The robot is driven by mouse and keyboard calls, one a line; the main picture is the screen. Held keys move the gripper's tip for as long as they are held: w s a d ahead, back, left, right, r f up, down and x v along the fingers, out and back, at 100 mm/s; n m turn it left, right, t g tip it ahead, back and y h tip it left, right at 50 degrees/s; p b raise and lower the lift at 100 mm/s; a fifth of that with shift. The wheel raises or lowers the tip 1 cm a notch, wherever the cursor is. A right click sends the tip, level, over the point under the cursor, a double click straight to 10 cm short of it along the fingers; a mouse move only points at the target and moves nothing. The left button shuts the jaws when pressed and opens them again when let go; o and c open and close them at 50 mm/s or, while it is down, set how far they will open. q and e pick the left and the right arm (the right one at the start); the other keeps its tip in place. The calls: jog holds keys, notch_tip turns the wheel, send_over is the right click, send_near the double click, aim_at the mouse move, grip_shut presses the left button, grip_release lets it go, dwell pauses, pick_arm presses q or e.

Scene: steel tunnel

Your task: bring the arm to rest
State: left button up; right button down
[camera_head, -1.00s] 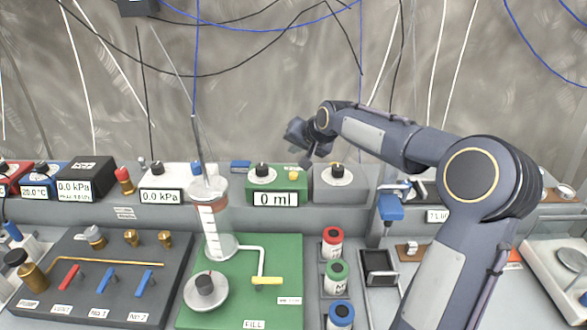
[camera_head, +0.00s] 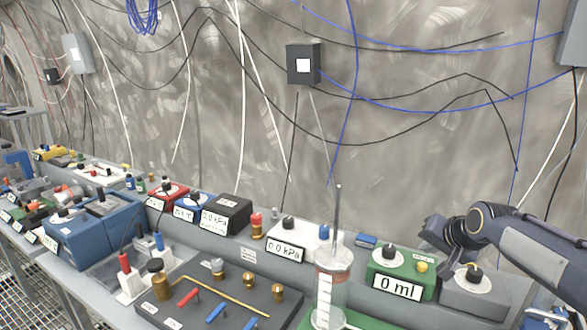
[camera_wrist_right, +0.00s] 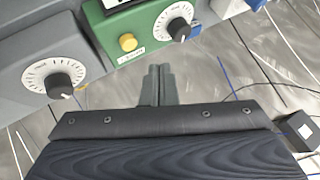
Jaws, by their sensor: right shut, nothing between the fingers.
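My right arm (camera_head: 535,245) comes in from the right edge in the head view, its forearm raised. My right gripper (camera_head: 436,238) is above the back row of instrument boxes, beside the green box reading 0 ml (camera_head: 402,275). In the right wrist view the gripper's fingers (camera_wrist_right: 158,82) are together with nothing between them. Beyond them are the green box (camera_wrist_right: 150,32) with its yellow button and black knob, and a grey box with a dial (camera_wrist_right: 60,85). I cannot tell the exact gap between fingers and boxes. My left gripper is not in view.
A glass cylinder with a thin rod (camera_head: 330,285) stands in front of the green box. A dark valve panel (camera_head: 220,305) and a blue case (camera_head: 95,235) are farther left. Cables hang along the steel wall, which carries a dark box (camera_head: 303,64). The air left of my gripper is mostly clear.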

jog(key=s+a+f+n+g+y, duration=0.1)
jog(key=s+a, duration=0.3)
jog(key=s, duration=0.7)
jog(key=s+a+f+n+g+y, duration=0.1)
jog(key=s+a+f, duration=0.3)
jog(key=s, duration=0.6)
jog(key=s+a+f+n+g+y, duration=0.1)
jog(key=s+a+f+n, duration=0.2)
jog(key=s+a, duration=0.3)
jog(key=s, duration=0.5)
jog(key=shift+s+f, duration=0.15)
jog(key=shift+s, duration=0.2)
